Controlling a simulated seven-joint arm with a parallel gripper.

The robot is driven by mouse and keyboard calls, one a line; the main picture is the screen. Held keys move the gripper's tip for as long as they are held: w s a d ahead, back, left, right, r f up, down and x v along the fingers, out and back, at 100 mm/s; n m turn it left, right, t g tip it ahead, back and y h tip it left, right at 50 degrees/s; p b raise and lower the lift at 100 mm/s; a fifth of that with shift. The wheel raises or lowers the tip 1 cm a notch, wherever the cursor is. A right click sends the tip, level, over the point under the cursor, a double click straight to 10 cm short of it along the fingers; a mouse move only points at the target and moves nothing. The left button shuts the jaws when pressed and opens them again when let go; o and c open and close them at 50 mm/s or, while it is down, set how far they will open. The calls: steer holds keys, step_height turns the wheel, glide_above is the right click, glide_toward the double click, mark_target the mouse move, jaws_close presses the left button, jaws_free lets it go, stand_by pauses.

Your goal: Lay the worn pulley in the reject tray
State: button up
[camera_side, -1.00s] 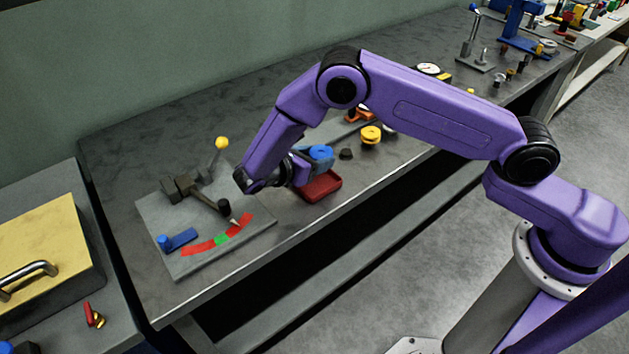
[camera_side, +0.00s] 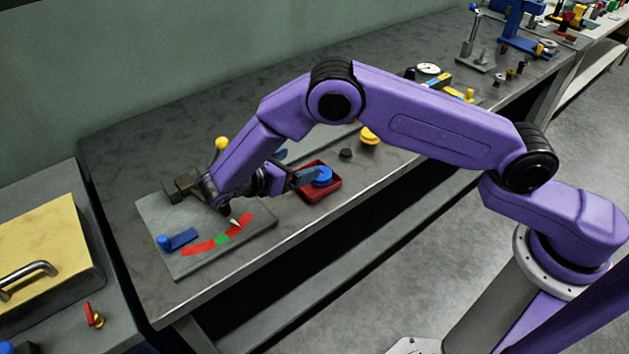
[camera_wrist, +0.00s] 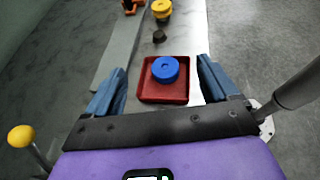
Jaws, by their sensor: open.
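A blue pulley (camera_side: 322,174) lies flat in the red tray (camera_side: 334,192), which I take to be the reject tray. In the wrist view the pulley (camera_wrist: 165,69) sits near the middle of the tray (camera_wrist: 163,99), its round face and centre hole up. My gripper (camera_side: 305,178) is low at the tray's left side. In the wrist view its blue fingers (camera_wrist: 162,68) are wide apart, one on each side of the tray, with clear gaps to the pulley. I cannot tell whether the pulley is worn.
A small dark piece (camera_side: 346,153) and a yellow pulley (camera_side: 370,136) stand beyond the tray. The lever fixture plate (camera_side: 182,262) with a yellow-knobbed lever (camera_side: 222,143) lies to the left. The bench's front edge runs close to the tray.

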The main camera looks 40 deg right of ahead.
steer(key=v, duration=1)
steer(key=s+d+r+m+g+y, duration=0.1)
steer(key=s+d+r+m+y, duration=0.2)
steer(key=s+d+r+y, duration=0.6)
steer(key=s+d+m+y, duration=0.2)
steer(key=s+d, duration=0.6)
steer(key=s, duration=0.2)
steer(key=s+d+m+g+y, duration=0.1)
steer(key=s+d+m+y, duration=0.1)
steer(key=s+d, duration=0.5)
steer(key=s, duration=0.3)
steer(key=shift+s+d+m+y, duration=0.3)
steer(key=shift+d, duration=0.05)
